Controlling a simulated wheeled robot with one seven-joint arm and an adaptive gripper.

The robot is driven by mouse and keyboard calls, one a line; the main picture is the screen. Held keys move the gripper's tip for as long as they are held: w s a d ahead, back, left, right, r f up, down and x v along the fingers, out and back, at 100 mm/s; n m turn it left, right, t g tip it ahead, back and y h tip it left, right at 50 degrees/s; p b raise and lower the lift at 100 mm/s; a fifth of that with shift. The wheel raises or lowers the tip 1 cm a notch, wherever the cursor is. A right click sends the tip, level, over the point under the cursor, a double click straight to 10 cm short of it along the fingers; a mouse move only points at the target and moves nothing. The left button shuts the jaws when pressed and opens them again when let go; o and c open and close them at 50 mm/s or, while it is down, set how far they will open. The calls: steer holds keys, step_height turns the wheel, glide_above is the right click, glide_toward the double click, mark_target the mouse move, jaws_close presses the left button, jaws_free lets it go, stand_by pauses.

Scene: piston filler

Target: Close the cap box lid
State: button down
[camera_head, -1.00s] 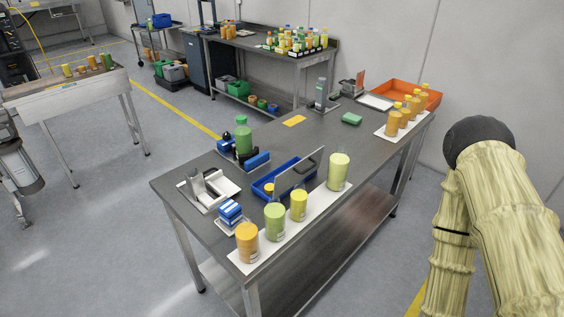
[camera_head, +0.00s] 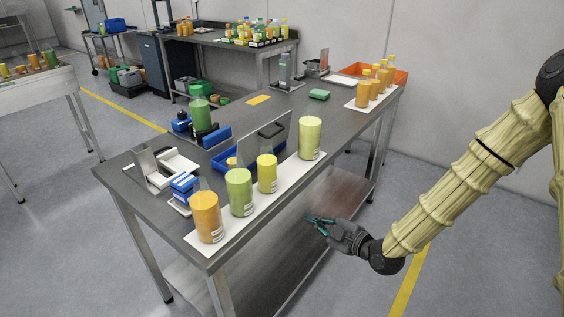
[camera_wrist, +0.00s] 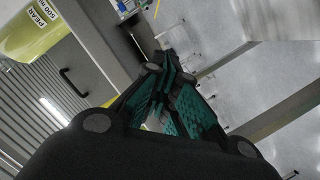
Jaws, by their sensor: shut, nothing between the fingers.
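The cap box (camera_head: 222,163) is a blue open tray on the steel table, behind the row of bottles. Its lid (camera_head: 282,141) is a grey, see-through panel with a dark handle; it stands raised and tilted on the box's near side. The bottles and lid hide part of the box. My gripper (camera_head: 318,219) is off the table's near right edge, below the top and apart from box and lid. In the wrist view its teal-padded fingers (camera_wrist: 166,66) are shut and empty.
Yellow, green and orange bottles (camera_head: 240,192) stand on a white strip along the near edge, between my gripper and the cap box. A labelled bottle (camera_wrist: 38,28) shows in the wrist view. Smaller orange bottles (camera_head: 367,92) stand far right. Floor right of the table is clear.

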steer(key=w+r+n+y+b, duration=0.1)
steer(key=w+r+n+t+y+b, duration=0.1)
steer(key=r+n, duration=0.1)
steer(key=w+r+n+y+b, duration=0.1)
steer(key=r, duration=0.1)
steer(key=shift+w+r+n, duration=0.25)
steer(key=shift+w+n, duration=0.15)
step_height(320, 180, up, 8)
steer(key=w+d+n+y+b, duration=0.1)
steer(key=n+y+b, duration=0.3)
steer(key=n, duration=0.3)
steer(key=x, duration=1.4)
steer(key=shift+r+p, duration=0.4)
